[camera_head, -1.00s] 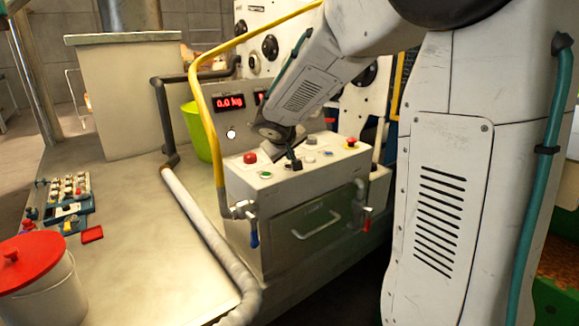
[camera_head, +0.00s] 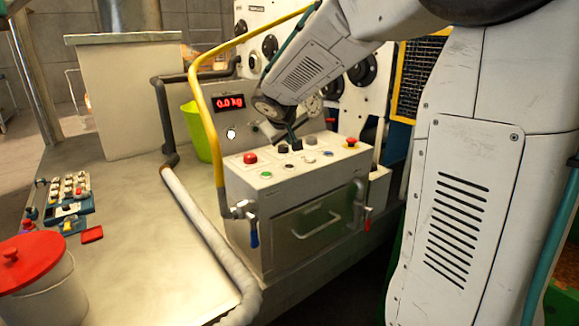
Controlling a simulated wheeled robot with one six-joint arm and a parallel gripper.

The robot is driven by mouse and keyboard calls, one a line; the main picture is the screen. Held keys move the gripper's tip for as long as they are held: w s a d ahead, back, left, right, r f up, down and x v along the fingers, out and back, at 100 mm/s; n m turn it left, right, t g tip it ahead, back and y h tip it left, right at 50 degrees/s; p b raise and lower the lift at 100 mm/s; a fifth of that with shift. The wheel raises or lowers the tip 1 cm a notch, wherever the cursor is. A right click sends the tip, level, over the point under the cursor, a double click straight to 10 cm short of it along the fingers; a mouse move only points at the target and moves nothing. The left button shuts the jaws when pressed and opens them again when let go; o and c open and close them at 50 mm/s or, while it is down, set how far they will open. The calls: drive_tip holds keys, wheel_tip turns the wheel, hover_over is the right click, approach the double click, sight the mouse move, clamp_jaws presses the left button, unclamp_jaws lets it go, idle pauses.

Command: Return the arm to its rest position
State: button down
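My arm comes in from the upper right and reaches left and down toward the white control box. My gripper (camera_head: 292,140) is at the arm's end, just above the top panel of the control box (camera_head: 238,190). Its dark fingers are small and partly merge with the dark buttons behind, so I cannot tell whether they touch the panel or are open or shut. The panel carries a red button (camera_head: 250,158), several dark and light buttons, and a red-on-yellow emergency stop (camera_head: 351,142).
A yellow rail (camera_head: 207,110) stands close to the arm. A red display (camera_head: 230,102) reads 0.0 kg. A lime bucket (camera_head: 196,130), a grey pipe (camera_head: 205,225), a keypad unit (camera_head: 69,190) and a red-lidded pot (camera_head: 35,280) are to the left. Bare metal counter (camera_head: 150,250) lies between.

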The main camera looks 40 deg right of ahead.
idle(0.4)
drive_tip(key=s+f+g, duration=0.1)
drive_tip(key=s+f, duration=0.1)
drive_tip(key=s, duration=0.1)
drive_tip(key=shift+f, duration=0.2)
drive_tip(key=s+a+g+y, duration=0.1)
drive_tip(key=s+a+y, duration=0.1)
drive_tip(key=s+a, duration=0.4)
drive_tip(key=s+a+f+g+y, duration=0.1)
drive_tip(key=s+a, duration=0.5)
drive_tip(key=s, duration=0.8)
drive_tip(key=s+a+g+y, duration=0.2)
drive_tip(key=s+a, duration=0.4)
drive_tip(key=s, duration=0.5)
drive_tip(key=shift+f+y, duration=0.4)
drive_tip(key=shift+y, duration=0.5)
